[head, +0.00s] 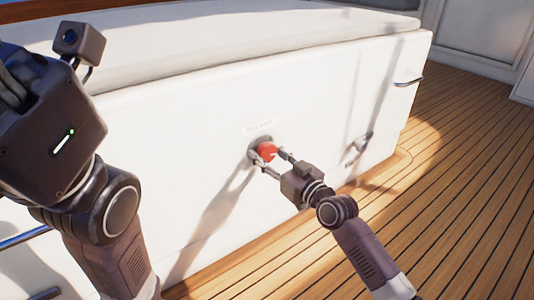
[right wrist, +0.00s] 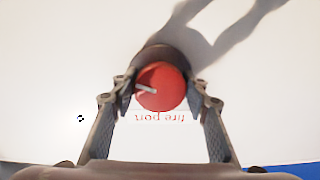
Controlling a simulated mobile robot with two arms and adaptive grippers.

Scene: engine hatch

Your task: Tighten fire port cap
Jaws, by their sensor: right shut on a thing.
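The red fire port cap (head: 267,151) sits in a round dark fitting (head: 254,146) on the white hatch wall. In the right wrist view the cap (right wrist: 166,84) is a red round knob with a pale bar on its left side. My right gripper (head: 275,161) is at the wall and shut on the cap, one finger on each side. Its fingers also show around the cap in the right wrist view (right wrist: 160,100). My left arm fills the left of the head view; its fingers cannot be made out clearly.
A "fire port" label (right wrist: 155,118) is on the white wall (head: 150,140) beside the cap. A metal latch (head: 360,142) and a handle (head: 408,82) are on the wall to the right. A cushion (head: 200,45) tops the bench. The plank deck (head: 460,170) is clear.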

